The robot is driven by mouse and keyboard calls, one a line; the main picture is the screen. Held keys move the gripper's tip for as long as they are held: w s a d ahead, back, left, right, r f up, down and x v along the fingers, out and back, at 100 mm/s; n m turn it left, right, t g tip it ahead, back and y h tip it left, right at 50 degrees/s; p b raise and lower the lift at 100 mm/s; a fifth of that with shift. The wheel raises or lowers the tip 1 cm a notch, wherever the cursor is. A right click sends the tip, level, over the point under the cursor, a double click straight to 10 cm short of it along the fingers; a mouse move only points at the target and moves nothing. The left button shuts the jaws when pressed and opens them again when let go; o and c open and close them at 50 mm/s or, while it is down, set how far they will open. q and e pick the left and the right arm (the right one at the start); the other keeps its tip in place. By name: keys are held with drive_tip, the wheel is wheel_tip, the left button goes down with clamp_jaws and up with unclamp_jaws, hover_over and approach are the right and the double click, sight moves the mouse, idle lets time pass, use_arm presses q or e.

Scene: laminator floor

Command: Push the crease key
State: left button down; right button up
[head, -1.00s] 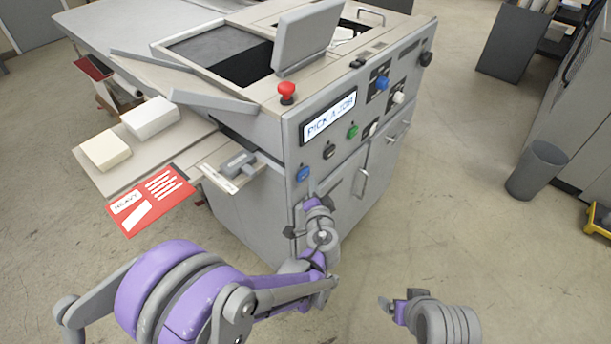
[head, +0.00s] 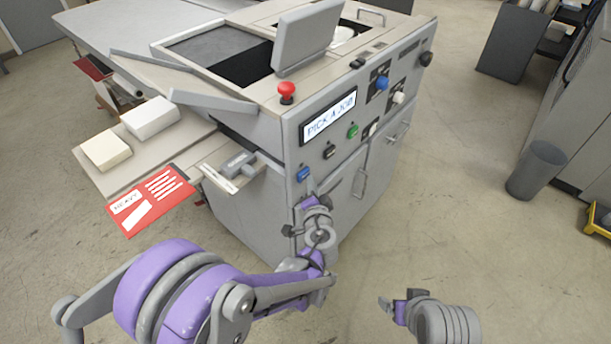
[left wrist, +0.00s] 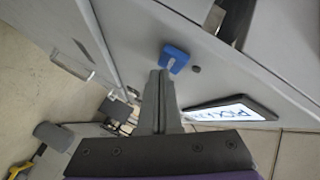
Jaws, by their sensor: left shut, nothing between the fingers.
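The laminator (head: 235,215) has a front panel with several coloured keys. A blue key (head: 303,174) sits at the panel's lower left; no label is readable, so I cannot tell if it is the crease key. My left gripper (head: 309,187) is shut and empty, its tips just below the blue key. In the left wrist view the shut fingers (left wrist: 160,75) point at the blue key (left wrist: 175,58), very close to it; I cannot tell whether they touch. My right gripper (head: 386,304) is low at the right, away from the machine; its fingers are too small to read.
A display (head: 329,117) reads "PICK A JOB". A green key (head: 352,131), a second blue control (head: 381,83) and a red mushroom button (head: 287,91) are on the machine. A red card (head: 150,201) lies at the left tray. A grey bin (head: 537,170) stands right.

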use_arm(q)
drive_tip(key=shift+w+a, duration=0.3)
drive_tip(key=shift+a, duration=0.1)
idle(0.6)
drive_tip(key=shift+s+d, duration=0.45)
drive_tip(key=shift+d, duration=0.15)
drive_tip(key=shift+d, duration=0.1)
drive_tip(key=s+d, duration=0.1)
drive_tip(key=d, duration=0.1)
drive_tip(key=s+d, duration=0.2)
drive_tip(key=shift+s+d+b, duration=0.3)
drive_tip(key=shift+d, duration=0.05)
idle(0.3)
